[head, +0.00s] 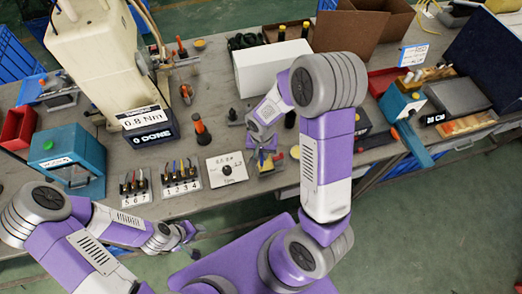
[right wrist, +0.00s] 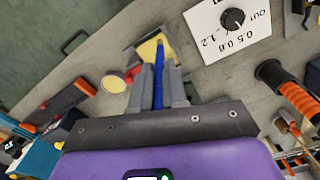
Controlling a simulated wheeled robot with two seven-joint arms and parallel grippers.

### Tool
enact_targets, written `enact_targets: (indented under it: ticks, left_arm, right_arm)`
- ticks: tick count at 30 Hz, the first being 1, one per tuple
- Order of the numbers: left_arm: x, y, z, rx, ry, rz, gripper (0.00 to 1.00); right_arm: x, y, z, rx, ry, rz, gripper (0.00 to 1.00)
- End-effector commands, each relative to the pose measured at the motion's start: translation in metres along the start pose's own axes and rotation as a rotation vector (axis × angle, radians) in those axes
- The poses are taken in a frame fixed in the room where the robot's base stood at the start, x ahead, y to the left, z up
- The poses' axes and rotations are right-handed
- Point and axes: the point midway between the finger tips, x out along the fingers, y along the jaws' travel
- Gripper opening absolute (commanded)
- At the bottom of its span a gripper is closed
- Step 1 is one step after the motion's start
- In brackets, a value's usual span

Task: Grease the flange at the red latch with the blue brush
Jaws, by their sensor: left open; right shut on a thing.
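My right gripper (right wrist: 160,88) is shut on the blue brush (right wrist: 158,72), which points away from my wrist. Its tip is over a yellow patch (right wrist: 150,48) in a grey tray; I cannot tell whether it touches. In the head view my right gripper (head: 262,140) is partly hidden by its arm, above the bench beside the dial box. My left gripper (head: 186,235) is open and empty, low in front of the bench edge. I cannot pick out the flange or the red latch with certainty; a red-tipped piece (head: 186,91) stands near the machine.
The white dial box (head: 227,168) and numbered holders (head: 181,180) line the front edge. A round yellow disc (right wrist: 113,84) lies beside the tray. An orange-handled tool (right wrist: 298,98), a white box (head: 262,66) and a teal box (head: 66,150) also stand on the bench.

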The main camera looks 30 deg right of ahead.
Motion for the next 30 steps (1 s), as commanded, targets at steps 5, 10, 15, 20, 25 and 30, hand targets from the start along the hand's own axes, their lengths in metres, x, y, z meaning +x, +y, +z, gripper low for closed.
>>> enact_targets:
  ticks: [5,10,15,20,25,30]
  left_arm:
    - [0.001,0.000,0.000,0.000,0.000,0.000,0.43]
    - [0.000,0.000,0.000,0.000,0.000,0.000,0.43]
    - [-0.005,0.002,0.000,0.000,0.000,0.000,0.43]
    - [-0.014,0.005,0.001,0.000,0.000,0.000,0.43]
    - [-0.020,0.007,0.001,0.000,0.000,0.000,0.43]
    - [-0.019,0.007,0.001,0.000,0.000,0.000,0.43]
  right_arm:
    - [0.000,0.001,0.002,0.001,0.000,0.000,0.00]
    - [-0.001,0.001,0.002,0.001,0.000,0.000,0.00]
    - [-0.008,0.001,0.002,0.001,0.001,0.000,0.00]
    - [-0.021,0.001,0.002,0.001,0.001,0.000,0.00]
    - [-0.031,0.001,0.002,0.001,0.001,0.000,0.00]
    - [-0.030,0.001,0.002,0.001,0.000,0.000,0.00]
